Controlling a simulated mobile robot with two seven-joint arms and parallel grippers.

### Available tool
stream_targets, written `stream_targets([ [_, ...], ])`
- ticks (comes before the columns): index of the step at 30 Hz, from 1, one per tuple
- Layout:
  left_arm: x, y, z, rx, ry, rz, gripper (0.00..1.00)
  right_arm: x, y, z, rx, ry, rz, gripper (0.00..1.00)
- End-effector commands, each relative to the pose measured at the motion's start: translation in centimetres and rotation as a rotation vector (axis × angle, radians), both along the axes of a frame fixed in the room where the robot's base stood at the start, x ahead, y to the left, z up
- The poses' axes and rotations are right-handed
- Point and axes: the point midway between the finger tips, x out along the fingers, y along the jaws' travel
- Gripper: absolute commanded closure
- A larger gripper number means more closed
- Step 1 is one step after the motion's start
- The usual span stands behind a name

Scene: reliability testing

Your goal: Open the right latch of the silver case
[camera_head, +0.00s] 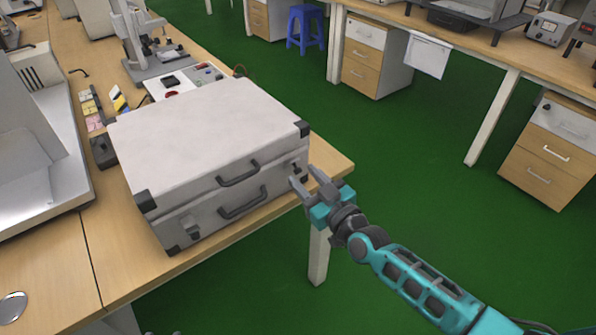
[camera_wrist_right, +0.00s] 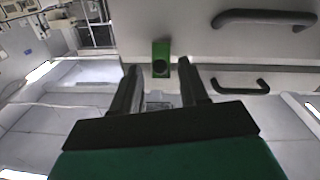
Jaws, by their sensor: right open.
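The closed silver case (camera_head: 205,135) lies flat on the wooden bench, its front with two dark handles facing my arm. Its left latch (camera_head: 190,226) shows at the front. The right latch (camera_head: 296,168) is at the front right corner, partly behind my fingers. My right gripper (camera_head: 306,182) is open, with its fingertips close in front of that latch. In the right wrist view, a green-tinted plate (camera_wrist_right: 160,48), seemingly the latch, shows just beyond and between the two fingers (camera_wrist_right: 158,72). I cannot tell whether they touch it. My left gripper is out of view.
The wooden bench (camera_head: 130,280) ends just in front of and to the right of the case. A microscope-like stand (camera_head: 150,60) and small parts are behind the case. Green floor (camera_head: 410,165) lies open to the right.

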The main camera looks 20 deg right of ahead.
Motion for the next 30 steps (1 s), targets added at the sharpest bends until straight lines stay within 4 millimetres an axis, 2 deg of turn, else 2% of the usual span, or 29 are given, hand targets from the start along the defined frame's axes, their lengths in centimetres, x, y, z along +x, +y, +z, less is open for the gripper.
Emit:
stream_targets([
  [3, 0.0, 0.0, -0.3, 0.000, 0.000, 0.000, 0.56, 1.7, 0.5, 0.0, -0.002, -0.002, 0.000, 0.56],
  [7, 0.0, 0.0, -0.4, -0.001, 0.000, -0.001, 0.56, 2.8, 0.9, 0.0, 0.000, 0.000, 0.001, 0.56],
  [19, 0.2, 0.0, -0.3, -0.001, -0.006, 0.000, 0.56, 3.3, 1.0, 0.0, -0.001, 0.001, 0.000, 0.57],
  [30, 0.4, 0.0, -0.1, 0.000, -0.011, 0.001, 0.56, 3.3, 1.0, 0.0, -0.001, 0.000, 0.000, 0.92],
])
